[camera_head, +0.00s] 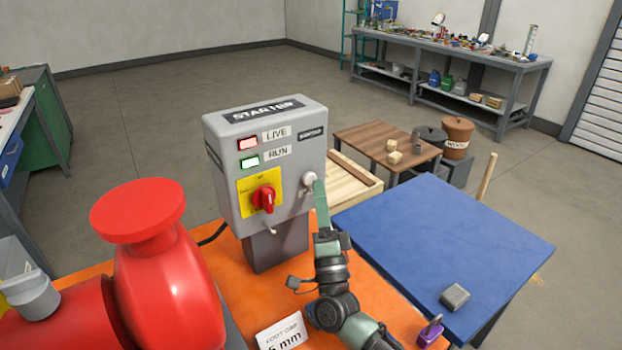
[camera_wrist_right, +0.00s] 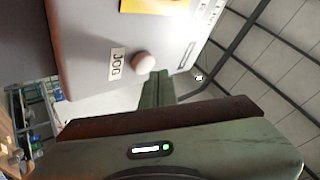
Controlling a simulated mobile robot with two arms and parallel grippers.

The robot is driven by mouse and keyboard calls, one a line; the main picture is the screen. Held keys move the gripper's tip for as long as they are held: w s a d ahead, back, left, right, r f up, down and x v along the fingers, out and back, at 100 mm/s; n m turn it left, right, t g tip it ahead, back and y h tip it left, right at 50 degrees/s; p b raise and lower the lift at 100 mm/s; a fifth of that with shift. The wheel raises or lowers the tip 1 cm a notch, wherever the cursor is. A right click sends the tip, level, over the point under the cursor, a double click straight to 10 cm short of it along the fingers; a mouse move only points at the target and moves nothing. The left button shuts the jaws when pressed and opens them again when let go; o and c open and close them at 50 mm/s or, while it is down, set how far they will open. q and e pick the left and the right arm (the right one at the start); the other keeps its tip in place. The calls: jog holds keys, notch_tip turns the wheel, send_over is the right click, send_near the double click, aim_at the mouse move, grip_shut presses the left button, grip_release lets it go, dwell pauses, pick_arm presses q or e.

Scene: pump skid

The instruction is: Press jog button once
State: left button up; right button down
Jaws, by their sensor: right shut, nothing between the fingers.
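The grey starter box (camera_head: 262,165) stands on the orange skid. Its round white jog button (camera_head: 309,178) is at the right of the front face. In the right wrist view the button (camera_wrist_right: 143,63) sits beside the JOG label (camera_wrist_right: 117,64). My right gripper (camera_head: 319,187) is shut and empty, its green fingertips right by the button. In the right wrist view the fingertips (camera_wrist_right: 158,80) appear close beside the button; I cannot tell whether they touch it. My left gripper is not in view.
The box also carries a red LIVE lamp (camera_head: 248,143), a green RUN lamp (camera_head: 250,162) and a red rotary switch (camera_head: 264,198) on a yellow plate. A large red pump body (camera_head: 165,270) is at left. A blue table (camera_head: 440,240) with a grey block (camera_head: 455,297) is at right.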

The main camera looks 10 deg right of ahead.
jog(key=shift+s, duration=0.1)
jog(key=s, duration=0.1)
jog(key=s+d+p, duration=0.1)
jog(key=s, duration=0.1)
jog(key=s+p, duration=0.1)
jog(key=shift+s+d, duration=0.35)
jog(key=shift+d, duration=0.05)
dwell(0.8)
